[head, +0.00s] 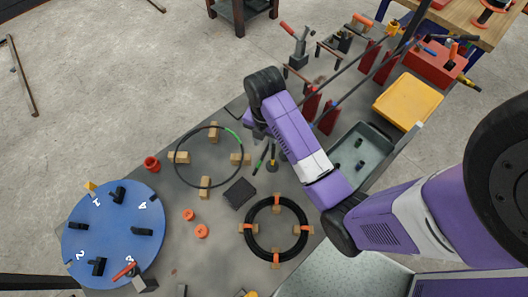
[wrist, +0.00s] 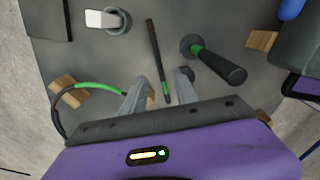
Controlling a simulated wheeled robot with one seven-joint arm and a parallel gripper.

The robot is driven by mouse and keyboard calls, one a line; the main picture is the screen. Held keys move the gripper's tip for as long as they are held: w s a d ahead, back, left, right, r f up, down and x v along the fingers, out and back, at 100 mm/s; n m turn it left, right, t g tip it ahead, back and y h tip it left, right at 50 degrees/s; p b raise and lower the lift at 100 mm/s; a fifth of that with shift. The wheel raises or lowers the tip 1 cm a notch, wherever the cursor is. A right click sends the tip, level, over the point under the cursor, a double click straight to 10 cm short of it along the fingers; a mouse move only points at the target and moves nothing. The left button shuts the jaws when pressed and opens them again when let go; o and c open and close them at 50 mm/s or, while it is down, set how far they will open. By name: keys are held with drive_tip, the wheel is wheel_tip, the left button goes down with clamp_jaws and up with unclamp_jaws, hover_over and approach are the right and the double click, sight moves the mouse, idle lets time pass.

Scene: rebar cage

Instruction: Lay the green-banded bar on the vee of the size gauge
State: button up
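A thin dark bar with green near its lower end (wrist: 154,48) lies on the grey bench in the wrist view; it also shows in the head view (head: 260,158). My gripper (wrist: 162,76) is open, with its two fingers apart on either side of the bar's green end in the picture. I cannot tell the height between them. To the right, a thick dark rod with a green band (wrist: 218,64) rises from a round grey base. I cannot make out the gauge's vee for certain. In the head view my arm hides the fingertips.
A wire ring with a green stretch (head: 177,152) rests on wooden blocks left of the bar. A black block (head: 240,193), a coil of black bar (head: 249,240) and a blue numbered turntable (head: 105,255) stand nearby. A grey tray (head: 340,178) is at right.

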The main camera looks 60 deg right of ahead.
sight(264, 153)
drive_tip(key=shift+f+p, duration=0.3)
drive_tip(key=shift+f, duration=2.45)
clamp_jaws()
